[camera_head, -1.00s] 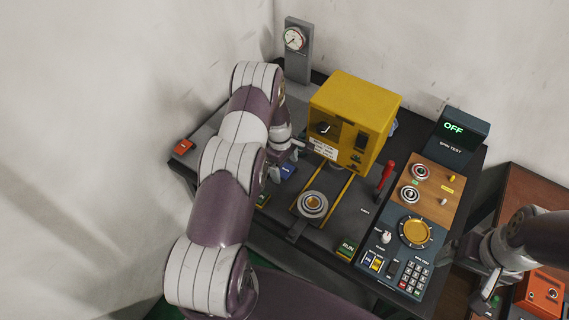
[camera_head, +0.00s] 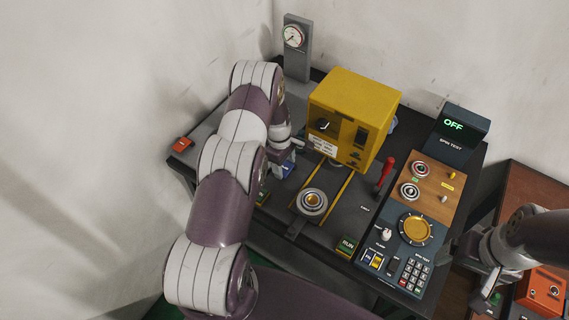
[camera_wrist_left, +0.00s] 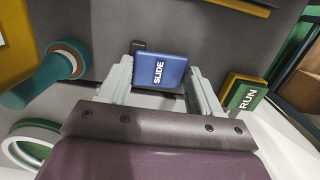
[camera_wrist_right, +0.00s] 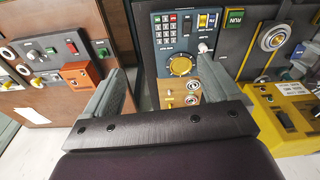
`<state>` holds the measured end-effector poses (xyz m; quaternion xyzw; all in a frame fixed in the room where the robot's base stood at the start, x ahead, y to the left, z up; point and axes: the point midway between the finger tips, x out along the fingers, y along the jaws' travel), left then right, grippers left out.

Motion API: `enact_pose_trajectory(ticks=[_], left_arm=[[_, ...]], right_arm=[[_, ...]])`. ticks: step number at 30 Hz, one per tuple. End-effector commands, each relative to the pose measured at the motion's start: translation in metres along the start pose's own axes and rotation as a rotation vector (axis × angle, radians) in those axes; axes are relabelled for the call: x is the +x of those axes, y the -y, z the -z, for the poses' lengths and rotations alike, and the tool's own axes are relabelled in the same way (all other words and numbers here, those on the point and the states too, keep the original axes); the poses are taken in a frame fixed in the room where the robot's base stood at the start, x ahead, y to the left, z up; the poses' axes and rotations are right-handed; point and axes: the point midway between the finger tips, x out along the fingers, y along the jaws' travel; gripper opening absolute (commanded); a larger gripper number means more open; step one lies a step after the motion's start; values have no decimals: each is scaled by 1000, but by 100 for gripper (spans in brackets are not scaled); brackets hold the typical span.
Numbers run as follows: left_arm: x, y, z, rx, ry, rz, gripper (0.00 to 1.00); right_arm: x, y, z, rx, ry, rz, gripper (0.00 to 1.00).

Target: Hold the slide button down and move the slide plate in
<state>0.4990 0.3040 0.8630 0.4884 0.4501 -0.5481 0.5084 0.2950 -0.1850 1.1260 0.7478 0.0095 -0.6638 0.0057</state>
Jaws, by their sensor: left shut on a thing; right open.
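The blue slide button (camera_wrist_left: 160,72), marked SLIDE, sits between the fingers of my left gripper (camera_wrist_left: 160,78) in the left wrist view. That gripper is shut on it. In the head view my left gripper (camera_head: 284,160) is at the button (camera_head: 288,170), left of the yellow rails. How far the button is pressed cannot be told. The slide plate (camera_head: 297,228) is at the front part of the rails, outside the yellow machine, with a round metal ring (camera_head: 312,201) on it. My right gripper (camera_wrist_right: 160,88) is open and empty, away from the plate, at the right of the head view (camera_head: 488,282).
The yellow machine (camera_head: 355,105) stands behind the rails. A red lever (camera_head: 386,172) rises right of them, beside the control panel (camera_head: 410,225). A green RUN button (camera_head: 347,245) is near the front edge. An orange box (camera_head: 543,290) is at the lower right.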

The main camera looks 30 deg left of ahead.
Motion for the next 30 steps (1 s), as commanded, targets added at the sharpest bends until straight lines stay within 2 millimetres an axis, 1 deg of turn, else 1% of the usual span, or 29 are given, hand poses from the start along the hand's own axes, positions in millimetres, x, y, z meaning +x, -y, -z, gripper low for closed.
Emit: enact_pose_trajectory(ticks=[1, 10, 16, 17, 18, 19, 20, 22, 23, 26, 27, 29, 30], left_arm=[[3, 2, 0, 0, 1, 4, 36], [3, 2, 0, 0, 1, 6, 35], [7, 3, 1, 0, 2, 6, 35], [6, 3, 0, 0, 2, 6, 35], [6, 3, 0, 0, 2, 7, 35], [6, 3, 0, 0, 2, 7, 35], [6, 3, 0, 0, 2, 7, 35], [6, 3, 0, 0, 2, 8, 35], [6, 4, 0, 0, 3, 8, 35], [6, 4, 0, 0, 3, 9, 35], [6, 4, 0, 0, 3, 9, 35], [6, 4, 0, -1, 3, 10, 35], [6, 4, 0, -1, 3, 10, 35]], right_arm=[[2, 0, 0, 0, 0, 0, 90], [1, 0, 0, 0, 0, 0, 90], [5, 0, 0, 0, 0, 0, 90], [4, 0, 0, 1, 0, 0, 80], [4, 2, 1, 9, -1, 3, 67], [5, 4, 2, 25, -4, 7, 57], [6, 9, 5, 52, -8, 15, 50], [12, 30, 16, 174, -18, 49, 50], [16, 43, 22, 253, -24, 70, 50], [34, 105, 41, 621, -21, 161, 50], [43, 134, 46, 797, -7, 198, 50], [57, 176, 47, 1073, 23, 245, 50], [67, 203, 44, 1255, 48, 269, 50]])
